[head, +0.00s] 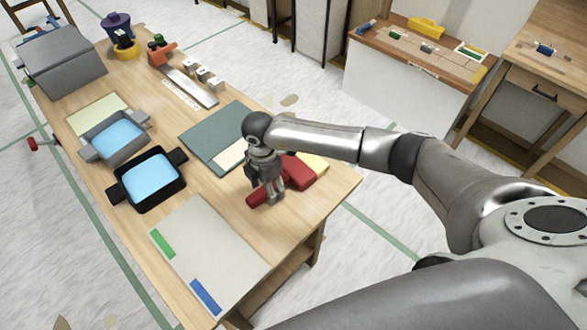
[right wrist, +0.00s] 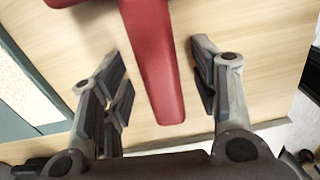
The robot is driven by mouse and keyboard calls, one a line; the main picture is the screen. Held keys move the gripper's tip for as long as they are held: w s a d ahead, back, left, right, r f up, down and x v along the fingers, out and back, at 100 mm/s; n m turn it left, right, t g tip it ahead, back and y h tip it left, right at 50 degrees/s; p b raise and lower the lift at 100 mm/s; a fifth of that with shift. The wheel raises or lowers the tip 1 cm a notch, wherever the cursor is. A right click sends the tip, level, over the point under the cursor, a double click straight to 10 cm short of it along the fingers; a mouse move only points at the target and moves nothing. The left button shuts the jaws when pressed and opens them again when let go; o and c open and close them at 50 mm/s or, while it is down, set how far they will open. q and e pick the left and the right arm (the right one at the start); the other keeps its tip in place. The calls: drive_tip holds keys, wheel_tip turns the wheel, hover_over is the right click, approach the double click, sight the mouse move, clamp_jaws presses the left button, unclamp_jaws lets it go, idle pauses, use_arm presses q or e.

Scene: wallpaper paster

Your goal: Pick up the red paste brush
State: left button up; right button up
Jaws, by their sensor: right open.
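The red paste brush (head: 300,168) lies on the wooden table near its right edge, partly covered by my right gripper (head: 266,182) in the head view. Its red handle (right wrist: 158,65) shows in the right wrist view, pointing toward the palm. My right gripper (right wrist: 160,80) is open, with one finger on each side of the handle and visible gaps to both. The brush's far end is cut off at the top of that view. My left gripper is not in view.
A grey-white board (head: 205,255) with green and blue strips lies near the table's front. A black tray (head: 128,203) and a grey tray (head: 92,152) hold light blue liquid. A dark green mat (head: 205,138) lies behind the gripper. A grey box (head: 65,65) stands farther back.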

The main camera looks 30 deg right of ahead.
drive_tip(key=shift+f, duration=0.35)
drive_tip(key=shift+c, duration=0.3)
drive_tip(key=c, duration=1)
drive_tip(key=shift+r, duration=0.2)
drive_tip(key=shift+c, duration=0.2)
drive_tip(key=shift+w+r, duration=0.1)
drive_tip(key=shift+r, duration=0.5)
drive_tip(key=a+r, duration=0.1)
drive_tip(key=r, duration=0.1)
drive_tip(key=a+r+b, duration=0.1)
drive_tip(key=a+r, duration=0.2)
drive_tip(key=r, duration=0.1)
drive_tip(key=shift+s+a+r+b, duration=0.15)
drive_tip(key=shift+s+r+b, duration=0.05)
drive_tip(key=shift+s+b, duration=0.2)
drive_tip(key=s+a+r+b, duration=0.1)
drive_tip(key=a+r+b, duration=0.1)
drive_tip(key=a+r, duration=0.3)
drive_tip(key=a, duration=0.4)
drive_tip(key=shift+s+a, duration=0.25)
drive_tip(key=shift+s, duration=0.15)
